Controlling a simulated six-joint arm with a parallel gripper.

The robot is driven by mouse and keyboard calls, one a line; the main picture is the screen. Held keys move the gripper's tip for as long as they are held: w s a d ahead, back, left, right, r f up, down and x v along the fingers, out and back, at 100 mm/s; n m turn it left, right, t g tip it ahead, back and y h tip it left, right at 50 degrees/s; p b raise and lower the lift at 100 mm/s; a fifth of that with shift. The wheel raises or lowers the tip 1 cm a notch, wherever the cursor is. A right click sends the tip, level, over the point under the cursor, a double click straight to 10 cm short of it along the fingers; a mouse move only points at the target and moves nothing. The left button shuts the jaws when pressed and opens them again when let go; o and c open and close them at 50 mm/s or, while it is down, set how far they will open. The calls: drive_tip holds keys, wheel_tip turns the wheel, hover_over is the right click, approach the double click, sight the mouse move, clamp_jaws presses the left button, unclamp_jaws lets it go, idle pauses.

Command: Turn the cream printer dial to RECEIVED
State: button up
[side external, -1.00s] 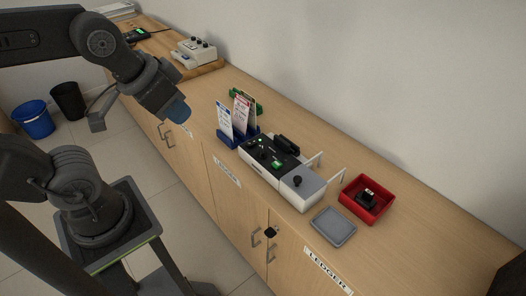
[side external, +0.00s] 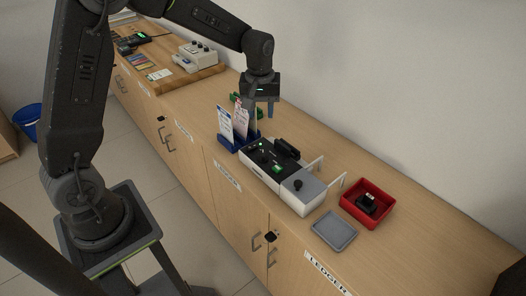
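A cream machine (side external: 198,55) with dark knobs on top stands on a wooden board at the far left of the counter. A second machine (side external: 283,175), white with a black top panel and a grey right end, stands mid-counter. Dial markings are too small to read, so I cannot tell which setting any knob has. My gripper (side external: 261,107) points down above the counter, behind the card holder and apart from both machines. Its fingers look spread, with nothing seen between them.
A red tray (side external: 354,213) holding a black object and a grey tray (side external: 334,231) lie at the right. The wall bounds the counter's back.

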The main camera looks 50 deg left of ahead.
sight(263, 153)
drive_tip(key=shift+n, duration=0.3)
drive_tip(key=f, duration=1)
drive_tip(key=w+f, duration=0.1)
drive_tip(key=f, duration=0.5)
drive_tip(key=shift+w+a+f, duration=0.1)
drive_tip(key=shift+a, duration=0.2)
clamp_jaws()
